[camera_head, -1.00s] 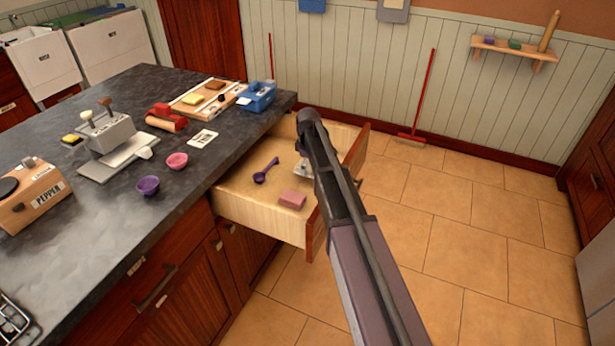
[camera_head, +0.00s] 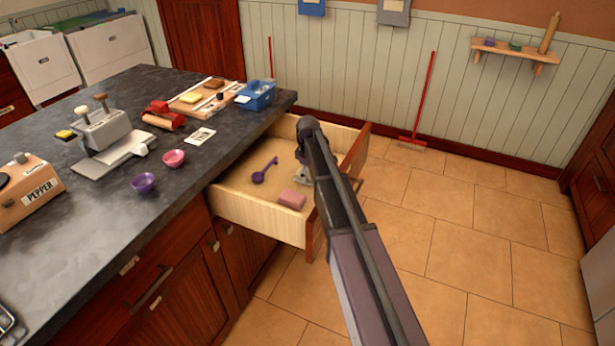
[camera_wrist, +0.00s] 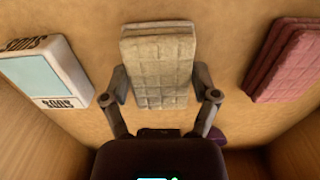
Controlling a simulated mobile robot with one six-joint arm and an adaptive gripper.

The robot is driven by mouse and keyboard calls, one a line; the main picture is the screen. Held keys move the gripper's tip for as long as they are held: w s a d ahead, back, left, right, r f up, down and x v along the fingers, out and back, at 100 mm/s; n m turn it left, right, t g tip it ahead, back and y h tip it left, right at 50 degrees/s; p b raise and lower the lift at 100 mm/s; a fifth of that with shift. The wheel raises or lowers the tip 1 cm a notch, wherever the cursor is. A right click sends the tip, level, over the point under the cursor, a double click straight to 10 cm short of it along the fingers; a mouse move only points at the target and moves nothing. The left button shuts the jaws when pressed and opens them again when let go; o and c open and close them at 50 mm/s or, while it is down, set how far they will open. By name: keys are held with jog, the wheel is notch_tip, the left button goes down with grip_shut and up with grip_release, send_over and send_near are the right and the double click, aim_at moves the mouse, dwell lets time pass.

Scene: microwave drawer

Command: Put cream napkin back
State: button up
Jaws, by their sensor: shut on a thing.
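The cream napkin (camera_wrist: 158,68) is a folded, quilted, pale beige block inside the open drawer (camera_head: 250,219). In the wrist view my gripper (camera_wrist: 164,88) has one finger on each long side of it and is shut on it. The napkin is at or close to the drawer floor; I cannot tell whether it touches. In the head view my arm reaches down into the drawer and mostly hides the gripper and the napkin.
In the drawer, a pink napkin (camera_wrist: 290,62) lies to the right in the wrist view and a white-and-blue box (camera_wrist: 48,72) to the left. A purple scoop (camera_head: 265,170) lies on the drawer floor. The counter (camera_head: 100,225) beside the drawer holds several items.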

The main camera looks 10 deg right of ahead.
aim_at(308, 173)
jog(key=shift+f, duration=0.2)
jog(key=o, duration=0.9)
jog(key=shift+c, duration=0.2)
jog(key=shift+r, duration=0.2)
notch_tip(308, 173, up, 12)
jog(key=p, duration=1.2)
